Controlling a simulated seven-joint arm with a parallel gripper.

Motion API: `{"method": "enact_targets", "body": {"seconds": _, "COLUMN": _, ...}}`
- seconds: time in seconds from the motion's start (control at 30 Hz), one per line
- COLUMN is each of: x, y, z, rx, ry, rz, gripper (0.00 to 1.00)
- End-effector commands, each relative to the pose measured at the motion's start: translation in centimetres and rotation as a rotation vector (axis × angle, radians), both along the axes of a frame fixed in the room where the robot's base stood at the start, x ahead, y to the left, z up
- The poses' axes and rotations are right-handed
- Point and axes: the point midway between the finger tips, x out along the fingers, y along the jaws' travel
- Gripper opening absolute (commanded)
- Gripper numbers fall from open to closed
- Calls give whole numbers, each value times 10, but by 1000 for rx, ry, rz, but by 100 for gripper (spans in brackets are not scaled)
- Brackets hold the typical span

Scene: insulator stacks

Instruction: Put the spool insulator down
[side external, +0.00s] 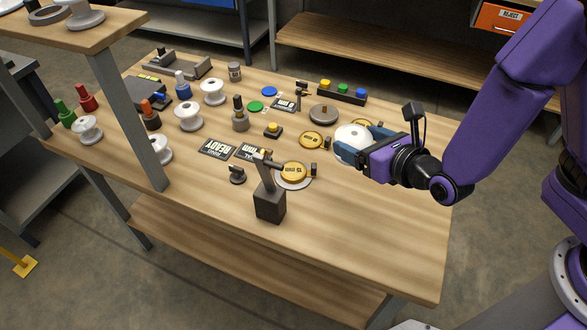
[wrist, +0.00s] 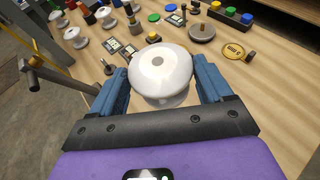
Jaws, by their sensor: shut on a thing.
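A white spool insulator (side external: 350,138) with a round top and a small dark centre hole is between my gripper's fingers at the right of the bench. In the wrist view the spool (wrist: 161,72) is roughly upright, with a blue finger on each side. My gripper (side external: 362,143) is shut on it; in the wrist view the gripper (wrist: 162,82) shows both fingers against its sides. The fingers and wrist partly hide the spool in the side view. I cannot tell whether its base touches the bench.
Several other white spools (side external: 212,92) stand on the bench's left half. Gold discs (side external: 311,140) lie left of my gripper. A dark post stand (side external: 270,203) rises near the front edge. A button strip (side external: 342,93) lies behind. The bench's front right (side external: 390,225) is clear.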

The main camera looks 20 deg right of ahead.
Motion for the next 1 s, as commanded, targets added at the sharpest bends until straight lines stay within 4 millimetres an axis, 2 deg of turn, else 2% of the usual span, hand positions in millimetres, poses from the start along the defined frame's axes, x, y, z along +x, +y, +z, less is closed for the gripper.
{"method": "enact_targets", "body": {"seconds": 0.07, "x": -5, "y": 5, "z": 0, "rx": 1, "ry": 1, "rz": 30, "gripper": 31}}
{"method": "enact_targets", "body": {"seconds": 0.17, "x": -1, "y": 12, "z": -4, "rx": 2, "ry": 2, "rz": 42, "gripper": 31}}
{"method": "enact_targets", "body": {"seconds": 0.6, "x": 70, "y": 56, "z": -41, "rx": 3, "ry": 2, "rz": 40, "gripper": 31}}
{"method": "enact_targets", "body": {"seconds": 0.8, "x": 89, "y": 68, "z": -71, "rx": 0, "ry": 3, "rz": 41, "gripper": 31}}
{"method": "enact_targets", "body": {"seconds": 1.0, "x": 103, "y": 78, "z": -89, "rx": 2, "ry": 1, "rz": 41, "gripper": 31}}
